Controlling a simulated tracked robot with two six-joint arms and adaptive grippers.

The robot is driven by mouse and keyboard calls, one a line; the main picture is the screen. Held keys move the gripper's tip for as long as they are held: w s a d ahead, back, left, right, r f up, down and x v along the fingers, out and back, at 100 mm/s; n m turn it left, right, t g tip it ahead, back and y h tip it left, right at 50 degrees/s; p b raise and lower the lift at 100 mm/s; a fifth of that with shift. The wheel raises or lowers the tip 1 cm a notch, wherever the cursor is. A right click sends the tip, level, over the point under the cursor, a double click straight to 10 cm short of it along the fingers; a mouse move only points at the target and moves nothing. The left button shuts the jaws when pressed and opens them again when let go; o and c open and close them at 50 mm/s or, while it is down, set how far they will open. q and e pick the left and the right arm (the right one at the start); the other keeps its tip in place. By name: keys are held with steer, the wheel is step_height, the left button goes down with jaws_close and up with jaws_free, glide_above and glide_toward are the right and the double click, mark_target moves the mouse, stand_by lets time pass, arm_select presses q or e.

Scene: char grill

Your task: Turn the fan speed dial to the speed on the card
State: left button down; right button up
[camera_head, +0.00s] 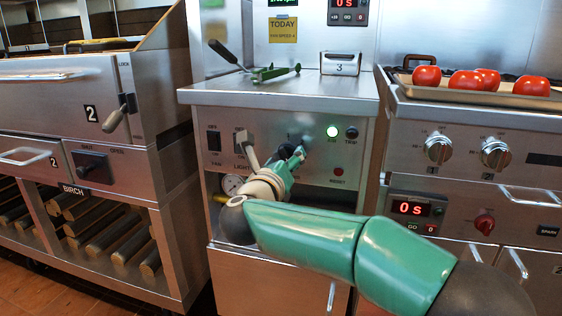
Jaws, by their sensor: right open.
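The yellow card (283,29) on the back wall reads TODAY, with a smaller line below that looks like a fan speed; its digit is too small to read surely. The steel control panel (352,155) is below the counter. My right arm reaches across from the lower right, and my right gripper (297,154) is open at the middle of this panel, close to its face. Whether the fingers touch a dial cannot be told. My left gripper is not in view.
A green-handled tool (275,73) lies on the counter. Tomatoes (466,82) sit on a tray at right.

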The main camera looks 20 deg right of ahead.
steer(key=v, duration=1.1)
steer(key=shift+s+a, duration=0.2)
steer(key=shift+s, duration=0.05)
steer(key=shift+f, duration=0.1)
steer(key=w+f+n+g+y+p, duration=0.1)
steer(key=w+f+n+y+p, duration=0.2)
steer(key=f+n, duration=0.85)
steer(key=w+f+n+g+y+p, duration=0.15)
steer(key=f+n+y, duration=0.5)
steer(key=f, duration=0.85)
steer(key=s+f+n+g+y+p, duration=0.1)
steer(key=s+f+n+g, duration=0.2)
steer(key=s+f+n, duration=0.55)
steer(key=s+f+n+g+y+p, duration=0.15)
steer(key=s+f+n+g, duration=0.35)
steer(key=f, duration=0.6)
steer(key=s+a+f+n+g+y, duration=0.1)
steer(key=s+f+n+g+y, duration=0.2)
steer(key=s, duration=1.1)
step_height(320, 180, up, 36)
steer(key=s+h+p, duration=0.1)
steer(key=s+p, duration=0.1)
steer(key=p, duration=3.6)
steer(key=shift+s+a+r+g, duration=0.15)
steer(key=shift+s+a+g, duration=0.2)
steer(key=shift+g, duration=0.1)
